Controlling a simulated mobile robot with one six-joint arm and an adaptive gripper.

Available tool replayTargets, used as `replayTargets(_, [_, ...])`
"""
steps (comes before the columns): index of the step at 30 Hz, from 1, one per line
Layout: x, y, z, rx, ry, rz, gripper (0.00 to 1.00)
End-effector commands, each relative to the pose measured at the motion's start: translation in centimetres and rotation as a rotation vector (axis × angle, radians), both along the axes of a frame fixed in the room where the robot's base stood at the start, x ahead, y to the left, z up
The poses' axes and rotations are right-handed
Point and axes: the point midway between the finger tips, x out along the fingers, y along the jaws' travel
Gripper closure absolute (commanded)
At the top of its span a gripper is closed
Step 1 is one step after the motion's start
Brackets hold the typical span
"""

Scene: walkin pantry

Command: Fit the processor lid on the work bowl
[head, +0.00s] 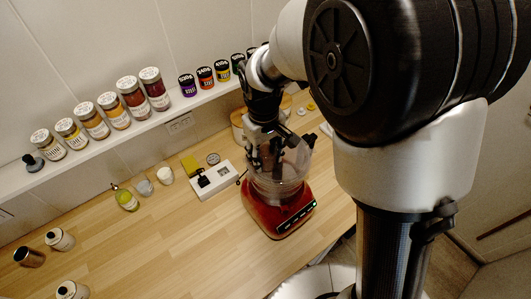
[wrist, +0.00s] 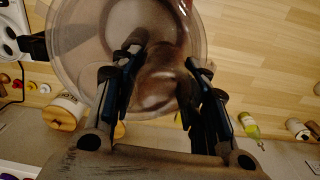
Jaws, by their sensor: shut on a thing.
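The food processor has a red base (head: 272,220) standing on the wooden counter. Its clear work bowl (head: 277,192) sits on top of the base. My gripper (head: 265,152) is over the bowl, pointing down. The clear processor lid (head: 297,160) is at the gripper, above or at the bowl's top; I cannot tell whether its rim touches the bowl. In the wrist view the round clear lid (wrist: 75,50) fills the upper middle. My gripper (wrist: 163,62) is shut on its raised middle part, with one finger on each side. The bowl's rim is hard to separate from the lid.
A white scale-like device (head: 215,180) lies left of the processor. A green-yellow bottle (head: 127,201) and small cups stand farther left. A shelf (head: 105,135) with several spice jars runs along the wall behind. The counter's front edge is close on the right.

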Motion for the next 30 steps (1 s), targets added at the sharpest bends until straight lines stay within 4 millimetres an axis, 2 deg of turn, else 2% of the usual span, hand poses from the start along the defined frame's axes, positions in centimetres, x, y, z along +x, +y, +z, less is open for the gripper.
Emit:
replayTargets(8, [0.01,0.00,-0.75,0.000,0.000,0.000,1.00])
replayTargets(9, [0.02,0.00,-0.64,0.000,-0.001,0.000,0.57])
replayTargets(18, [0.00,0.00,-0.62,0.000,0.000,0.000,0.37])
replayTargets(30, [0.01,0.02,-0.28,0.000,-0.001,0.000,0.35])
